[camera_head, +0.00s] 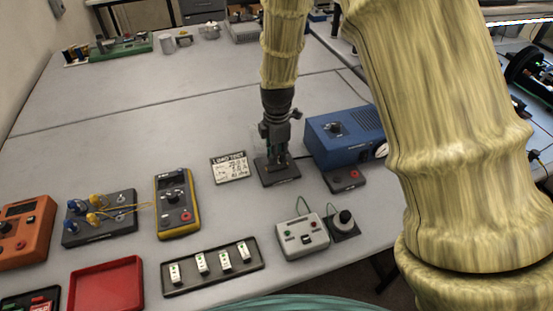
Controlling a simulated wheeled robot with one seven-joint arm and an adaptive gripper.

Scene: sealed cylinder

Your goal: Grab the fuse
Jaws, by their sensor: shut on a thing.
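My gripper (278,142) points down over a small dark base (285,177) near the middle of the table. It is shut on the fuse, which stands at this base and is largely hidden by the fingers. I cannot tell whether the fuse still touches the base. A white card (230,168) with printed text and numbers lies just left of the base.
A blue box with a knob (345,136) stands close right of my gripper. A small dark block (344,180), a white control box (302,238), a yellow meter (177,203), a black tray (212,268) and a red tray (106,286) lie nearer.

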